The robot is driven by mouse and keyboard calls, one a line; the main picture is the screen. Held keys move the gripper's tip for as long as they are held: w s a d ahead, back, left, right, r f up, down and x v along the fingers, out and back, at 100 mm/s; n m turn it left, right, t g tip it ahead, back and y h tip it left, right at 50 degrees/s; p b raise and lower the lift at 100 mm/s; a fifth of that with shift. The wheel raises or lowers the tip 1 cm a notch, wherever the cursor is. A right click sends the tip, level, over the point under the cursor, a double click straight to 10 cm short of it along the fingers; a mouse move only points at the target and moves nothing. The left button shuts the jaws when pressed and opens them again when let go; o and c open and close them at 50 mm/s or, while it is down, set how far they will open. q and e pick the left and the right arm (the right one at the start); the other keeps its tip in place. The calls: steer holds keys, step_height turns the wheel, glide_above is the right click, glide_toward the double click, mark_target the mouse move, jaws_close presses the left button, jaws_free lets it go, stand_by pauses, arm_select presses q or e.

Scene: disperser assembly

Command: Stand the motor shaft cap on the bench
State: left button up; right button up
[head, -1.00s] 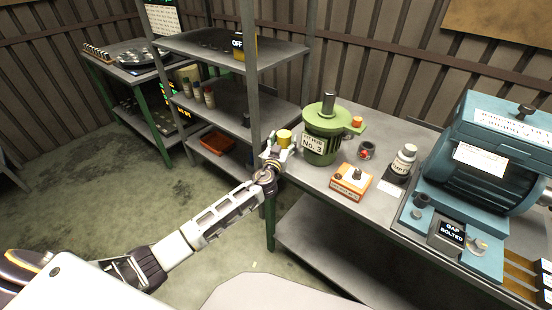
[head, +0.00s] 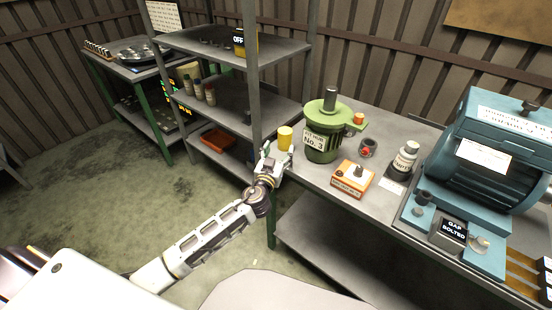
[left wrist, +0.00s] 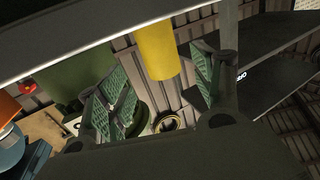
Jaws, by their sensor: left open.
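The motor shaft cap is a plain yellow cylinder (head: 285,138). It stands upright at the left end of the bench (head: 312,183), beside the green No. 3 pot (head: 320,143). My left gripper (head: 277,157) is open, just in front of and below the cap at the bench corner. In the left wrist view the cap (left wrist: 157,50) shows beyond and between the spread fingers of the left gripper (left wrist: 160,75), with a gap on both sides. Its base is out of that view. My right gripper is not in view.
A shelf post (head: 250,80) rises close behind the left gripper.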

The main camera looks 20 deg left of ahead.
arm_select(q)
steer(key=s, duration=0.3)
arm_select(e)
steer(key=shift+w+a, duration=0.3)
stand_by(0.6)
